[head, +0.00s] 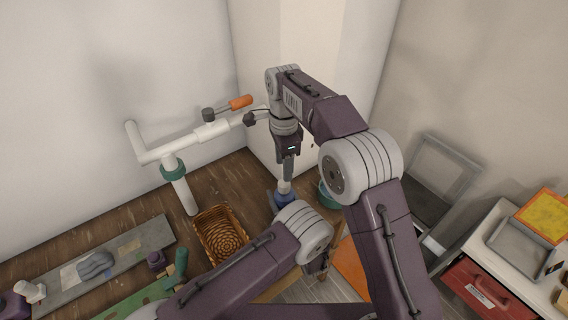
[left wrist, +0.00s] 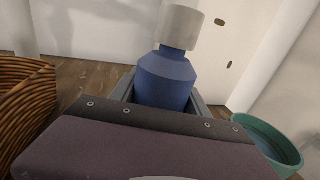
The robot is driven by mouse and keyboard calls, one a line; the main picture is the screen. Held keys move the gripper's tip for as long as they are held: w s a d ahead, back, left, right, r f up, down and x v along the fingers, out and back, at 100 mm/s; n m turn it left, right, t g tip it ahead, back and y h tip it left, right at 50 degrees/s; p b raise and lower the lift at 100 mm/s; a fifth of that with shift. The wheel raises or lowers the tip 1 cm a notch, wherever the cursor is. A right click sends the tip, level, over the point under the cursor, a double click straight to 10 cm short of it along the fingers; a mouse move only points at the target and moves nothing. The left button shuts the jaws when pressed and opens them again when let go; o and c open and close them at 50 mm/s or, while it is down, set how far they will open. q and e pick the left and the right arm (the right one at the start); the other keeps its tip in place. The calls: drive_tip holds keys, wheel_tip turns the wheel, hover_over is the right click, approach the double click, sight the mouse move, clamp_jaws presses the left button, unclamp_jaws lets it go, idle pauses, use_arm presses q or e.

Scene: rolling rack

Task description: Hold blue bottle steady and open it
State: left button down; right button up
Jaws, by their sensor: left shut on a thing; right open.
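The blue bottle (head: 284,198) stands upright near the back wall corner, with its white cap (head: 284,186) on top. In the left wrist view, the blue bottle (left wrist: 166,80) sits between the fingers of my left gripper (left wrist: 163,92), which is shut on its body. The white cap (left wrist: 180,27) is on its neck. In the head view my left arm's links hide the left gripper and the lower bottle. My right gripper (head: 288,168) points down just above the cap and is open. I cannot tell whether its fingertips surround the cap.
A wicker basket (head: 208,222) is left of the bottle and a teal bowl (head: 326,199) close on its right. A white pipe stand (head: 180,190) with an orange-handled tool (head: 240,102) rises behind. A grey board (head: 150,233) lies at left; a red drawer (head: 482,292) is at right.

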sight(284, 183)
drive_tip(key=shift+m, duration=0.4)
wheel_tip(284, 183, down, 8)
drive_tip(key=shift+f, duration=0.1)
